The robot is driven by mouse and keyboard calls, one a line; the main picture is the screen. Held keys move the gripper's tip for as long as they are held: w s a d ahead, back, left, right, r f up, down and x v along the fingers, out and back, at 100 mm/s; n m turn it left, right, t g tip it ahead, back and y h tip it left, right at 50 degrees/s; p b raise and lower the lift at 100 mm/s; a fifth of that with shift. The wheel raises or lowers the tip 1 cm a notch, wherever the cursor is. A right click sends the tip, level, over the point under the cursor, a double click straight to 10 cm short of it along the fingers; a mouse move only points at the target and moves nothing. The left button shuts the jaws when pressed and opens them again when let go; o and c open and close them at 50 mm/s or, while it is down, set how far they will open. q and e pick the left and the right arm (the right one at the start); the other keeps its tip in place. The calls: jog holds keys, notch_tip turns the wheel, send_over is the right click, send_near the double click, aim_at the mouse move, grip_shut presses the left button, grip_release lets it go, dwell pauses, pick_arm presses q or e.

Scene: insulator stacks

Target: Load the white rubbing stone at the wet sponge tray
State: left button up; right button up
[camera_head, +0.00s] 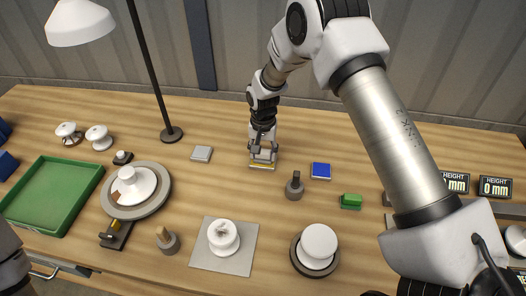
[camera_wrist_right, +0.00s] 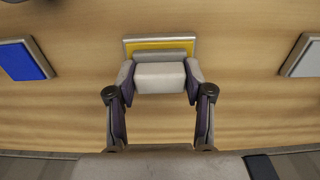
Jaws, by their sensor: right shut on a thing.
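My right gripper (camera_head: 263,148) points down at the back middle of the table. In the right wrist view its fingers (camera_wrist_right: 160,75) are shut on the sides of a white block (camera_wrist_right: 160,78), the rubbing stone, with a grey strip along its far edge. Directly below or just beyond it is a small grey-rimmed tray with a yellow pad (camera_wrist_right: 160,44); this tray also shows under the gripper in the head view (camera_head: 262,166). I cannot tell whether the stone touches the pad, or which tray is the wet sponge one. My left gripper is not in view.
A blue-topped tray (camera_head: 321,171) stands to the right and a grey one (camera_head: 202,154) to the left. A dark-knobbed weight (camera_head: 294,188), green block (camera_head: 350,201), insulator stacks (camera_head: 222,238), lamp base (camera_head: 171,134) and green tray (camera_head: 52,191) surround some bare table.

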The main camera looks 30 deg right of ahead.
aim_at(263, 152)
notch_tip(263, 152, up, 7)
jog(key=p, duration=0.5)
dwell(0.3)
dwell(0.6)
